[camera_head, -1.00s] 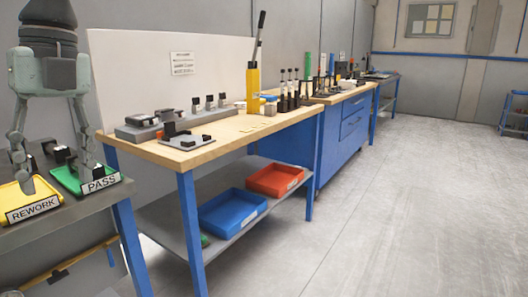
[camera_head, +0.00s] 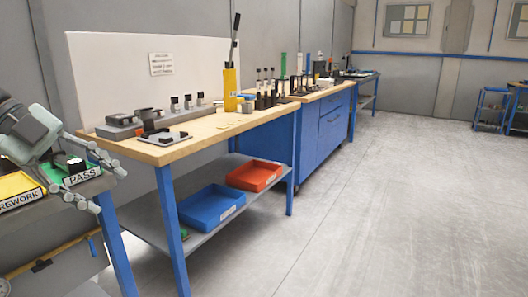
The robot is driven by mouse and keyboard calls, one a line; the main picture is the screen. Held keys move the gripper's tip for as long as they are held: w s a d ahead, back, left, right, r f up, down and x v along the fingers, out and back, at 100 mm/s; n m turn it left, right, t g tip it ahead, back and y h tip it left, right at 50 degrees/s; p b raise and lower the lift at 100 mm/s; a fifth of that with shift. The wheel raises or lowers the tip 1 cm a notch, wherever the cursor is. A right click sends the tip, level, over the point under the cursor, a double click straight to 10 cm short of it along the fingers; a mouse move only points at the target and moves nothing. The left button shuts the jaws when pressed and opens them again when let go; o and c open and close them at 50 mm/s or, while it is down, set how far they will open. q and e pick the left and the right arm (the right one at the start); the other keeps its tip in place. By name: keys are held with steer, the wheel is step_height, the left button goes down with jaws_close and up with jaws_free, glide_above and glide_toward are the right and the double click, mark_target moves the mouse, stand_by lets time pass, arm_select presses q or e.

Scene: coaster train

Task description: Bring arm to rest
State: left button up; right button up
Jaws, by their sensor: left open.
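My left gripper (camera_head: 109,189) is at the left edge of the head view, tilted with its fingers pointing right and down. The fingers are spread apart with nothing between the tips. It hangs in front of the green PASS tray (camera_head: 92,173) and hides part of it. A dark part with a white piece shows in that tray. The yellow REWORK tray (camera_head: 16,183) lies beside it, cut by the left edge. My right gripper is not in view.
A wooden-topped bench (camera_head: 190,146) with fixtures and a yellow holder (camera_head: 230,88) stands to the right. Blue (camera_head: 212,211) and red (camera_head: 268,176) bins sit on its lower shelf. The grey floor (camera_head: 400,200) on the right is clear.

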arm_select(q)
steer(key=w+a+f+n+t, duration=0.9)
steer(key=w+a+f+t, duration=0.1)
steer(key=a+f+t, duration=0.15)
steer(key=s+a+f+n+y, duration=0.2)
steer(key=a+f+n+y, duration=0.15)
steer(key=f, duration=0.45)
steer(key=s+a+f+n+y, duration=0.1)
steer(key=a+f+n+y, duration=0.3)
steer(key=f, duration=0.5)
steer(key=s+d+f+n+g+y, duration=0.25)
steer(key=s+f, duration=0.35)
steer(key=f, duration=0.5)
steer(key=s+d+f+n+g+y, duration=0.1)
steer(key=s+d+f+n+g, duration=0.15)
steer(key=s+f, duration=0.55)
steer(key=s+d+f+g+h, duration=0.1)
steer(key=s+d+f+g, duration=0.2)
steer(key=s+d+f, duration=0.3)
steer(key=s+d+f+g, duration=0.3)
steer(key=s+d+f, duration=0.3)
steer(key=d+f, duration=0.2)
steer(key=shift+d+f+h, duration=0.15)
steer(key=shift+d+h, duration=0.25)
steer(key=shift+d, duration=0.85)
steer(key=shift+n, duration=0.25)
